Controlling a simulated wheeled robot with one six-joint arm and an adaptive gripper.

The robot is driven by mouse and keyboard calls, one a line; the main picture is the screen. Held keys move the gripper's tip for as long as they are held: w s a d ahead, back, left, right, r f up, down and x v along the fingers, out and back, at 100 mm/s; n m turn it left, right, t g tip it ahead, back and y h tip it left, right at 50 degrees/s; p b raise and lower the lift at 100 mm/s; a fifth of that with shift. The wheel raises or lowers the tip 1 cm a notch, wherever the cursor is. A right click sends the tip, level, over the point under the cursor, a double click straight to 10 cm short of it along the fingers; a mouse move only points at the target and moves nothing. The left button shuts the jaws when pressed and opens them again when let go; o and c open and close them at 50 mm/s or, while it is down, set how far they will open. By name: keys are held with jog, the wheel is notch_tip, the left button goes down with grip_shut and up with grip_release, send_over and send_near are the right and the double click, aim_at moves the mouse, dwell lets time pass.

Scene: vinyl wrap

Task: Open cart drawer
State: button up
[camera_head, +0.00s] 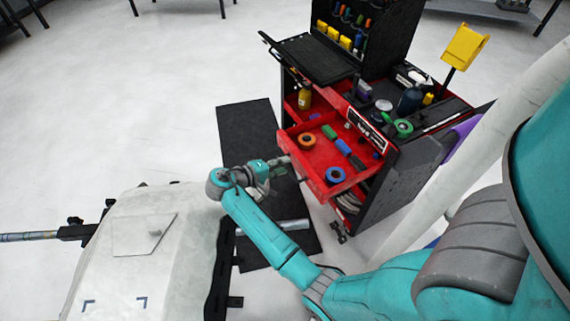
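The black and red tool cart (405,175) stands right of centre. Its red drawer (322,157) is pulled out towards the left. In the drawer lie an orange tape roll (306,140), a blue tape roll (335,175) and some small green, blue and black items. My gripper (281,164) is at the end of my teal arm, close to the drawer's front face. The gripper is small here; whether its fingers touch or grip the drawer front is unclear.
A black mat (247,122) lies on the pale floor left of the cart. A white covered panel (180,245) is at lower left, close to my forearm. A yellow holder (464,46) sticks up from the cart's right side. Open floor lies at upper left.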

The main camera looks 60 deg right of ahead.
jog(key=f+v, duration=0.1)
jog(key=v, duration=0.6)
jog(key=shift+a, duration=0.3)
dwell(0.4)
jog(key=shift+w+f, duration=0.1)
jog(key=shift+f, duration=0.05)
dwell(0.4)
